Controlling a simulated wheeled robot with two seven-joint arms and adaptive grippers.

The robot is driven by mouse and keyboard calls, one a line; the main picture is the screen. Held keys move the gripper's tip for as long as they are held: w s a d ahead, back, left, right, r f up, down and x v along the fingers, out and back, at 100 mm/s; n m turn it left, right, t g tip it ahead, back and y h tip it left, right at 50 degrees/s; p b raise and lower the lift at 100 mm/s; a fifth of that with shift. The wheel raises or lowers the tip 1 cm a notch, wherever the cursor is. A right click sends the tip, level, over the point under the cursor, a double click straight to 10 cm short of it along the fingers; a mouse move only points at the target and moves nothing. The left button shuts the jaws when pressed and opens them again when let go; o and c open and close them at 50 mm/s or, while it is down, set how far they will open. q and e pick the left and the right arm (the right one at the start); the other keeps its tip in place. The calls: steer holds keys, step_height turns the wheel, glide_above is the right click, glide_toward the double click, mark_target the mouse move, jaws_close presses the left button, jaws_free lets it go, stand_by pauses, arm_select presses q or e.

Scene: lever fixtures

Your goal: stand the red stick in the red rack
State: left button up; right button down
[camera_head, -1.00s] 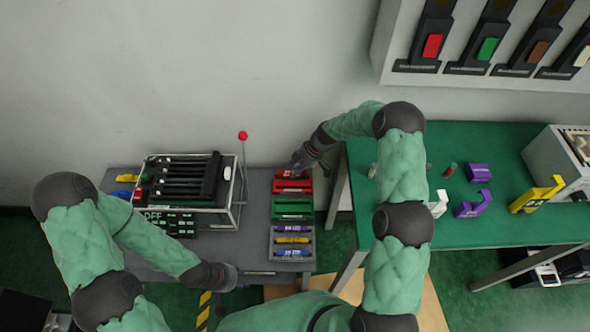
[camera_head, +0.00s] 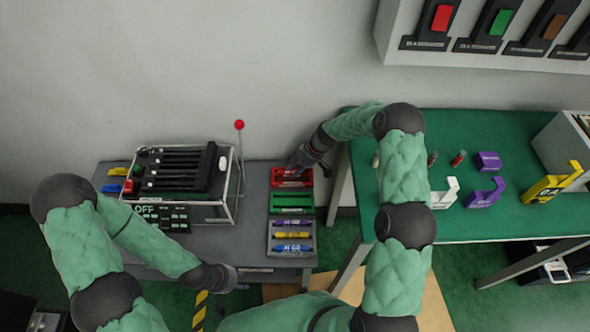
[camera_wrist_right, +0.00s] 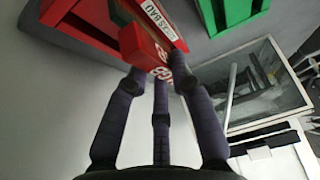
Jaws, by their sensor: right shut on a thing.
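The red rack (camera_head: 291,183) is at the back of a row of racks on the grey table; it also shows in the right wrist view (camera_wrist_right: 82,28). My right gripper (camera_head: 298,167) is at the rack's back edge. In the right wrist view my right gripper (camera_wrist_right: 158,72) is shut on the red stick (camera_wrist_right: 143,48), a square-ended red piece with white marks. The stick is close against the rack; I cannot tell whether it is seated in it. My left gripper (camera_head: 222,278) is low over the table's front edge, its fingers too small to read.
A green rack (camera_head: 291,203) and a grey tray (camera_head: 290,250) with purple, yellow and blue sticks lie in front of the red rack. A lever box (camera_head: 180,180) and a red-knobbed lever (camera_head: 239,125) stand left. A green table (camera_head: 470,225) is right.

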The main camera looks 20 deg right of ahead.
steer(key=shift+b, duration=1.05)
stand_by(1.9)
steer(key=shift+f+b, duration=0.85)
steer(key=shift+f, duration=0.05)
steer(key=shift+f, duration=0.45)
steer(key=c, duration=1)
jaws_free()
steer(key=shift+f, duration=0.1)
step_height(320, 180, up, 10)
steer(key=shift+r, duration=0.1)
